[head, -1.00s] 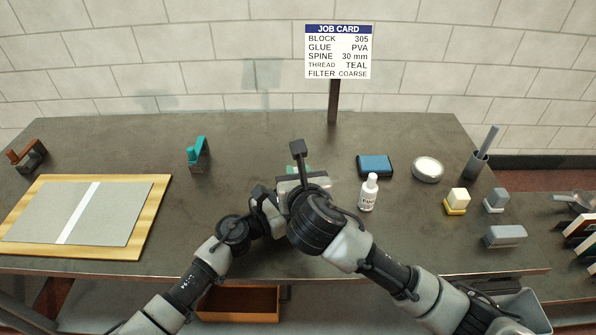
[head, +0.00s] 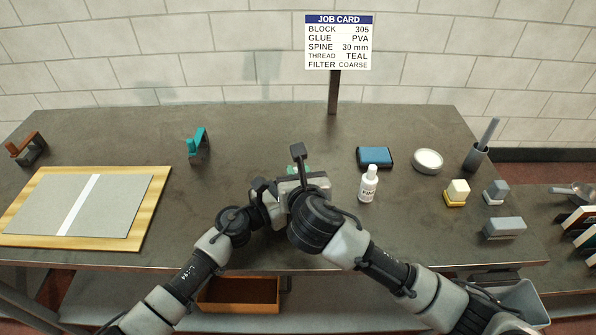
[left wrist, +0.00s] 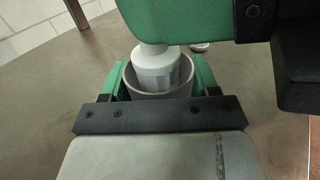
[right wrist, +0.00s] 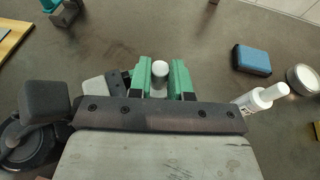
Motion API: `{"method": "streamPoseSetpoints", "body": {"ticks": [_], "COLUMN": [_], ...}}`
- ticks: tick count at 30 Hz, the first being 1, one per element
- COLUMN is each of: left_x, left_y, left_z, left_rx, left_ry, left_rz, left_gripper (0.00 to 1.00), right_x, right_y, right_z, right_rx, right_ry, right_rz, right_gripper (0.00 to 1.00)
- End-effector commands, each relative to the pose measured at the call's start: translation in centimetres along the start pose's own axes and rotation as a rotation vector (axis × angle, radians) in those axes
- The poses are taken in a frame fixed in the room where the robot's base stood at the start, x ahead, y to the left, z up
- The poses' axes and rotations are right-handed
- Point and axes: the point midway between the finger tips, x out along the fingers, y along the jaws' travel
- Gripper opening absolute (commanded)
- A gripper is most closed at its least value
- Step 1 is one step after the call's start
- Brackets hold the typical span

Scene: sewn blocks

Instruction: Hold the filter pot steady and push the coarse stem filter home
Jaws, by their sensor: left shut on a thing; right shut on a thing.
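The filter pot, a grey round cup (left wrist: 130,88), stands between the green fingers of my left gripper (left wrist: 157,82), which is shut on it. The pale grey ribbed stem filter (left wrist: 157,68) sits upright in the pot's mouth, its upper part above the rim; its lower end is hidden. My right gripper (right wrist: 160,80) is shut on the filter's stem (right wrist: 160,73) from above, and its green finger covers the stem's top in the left wrist view. In the head view my right gripper (head: 300,172) and the arms hide the pot and filter.
A white bottle (head: 368,184) stands just right of my grippers, with a blue pad (head: 375,156) and a white dish (head: 427,161) beyond. Small blocks (head: 504,228) sit at the right edge. The job card (head: 339,42) reads FILTER COARSE.

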Motion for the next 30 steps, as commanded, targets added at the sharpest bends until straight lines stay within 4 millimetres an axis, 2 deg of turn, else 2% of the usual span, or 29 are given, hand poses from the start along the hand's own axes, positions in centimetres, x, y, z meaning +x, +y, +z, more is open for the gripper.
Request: {"method": "streamPoseSetpoints", "body": {"ticks": [13, 30], "left_x": [0.0, 0.0], "left_y": [0.0, 0.0], "left_z": [0.0, 0.0], "left_rx": [0.000, 0.000], "left_ry": [-0.001, -0.001], "left_rz": [-0.001, 0.000], "left_gripper": [0.34, 0.34], "right_x": [0.2, -0.4], "right_y": [0.0, 0.0], "right_z": [-0.9, 1.3], "right_rx": [0.001, 0.001], "right_ry": [0.004, -0.001], "right_rz": [0.000, 0.001], "right_gripper": [0.00, 0.00]}}
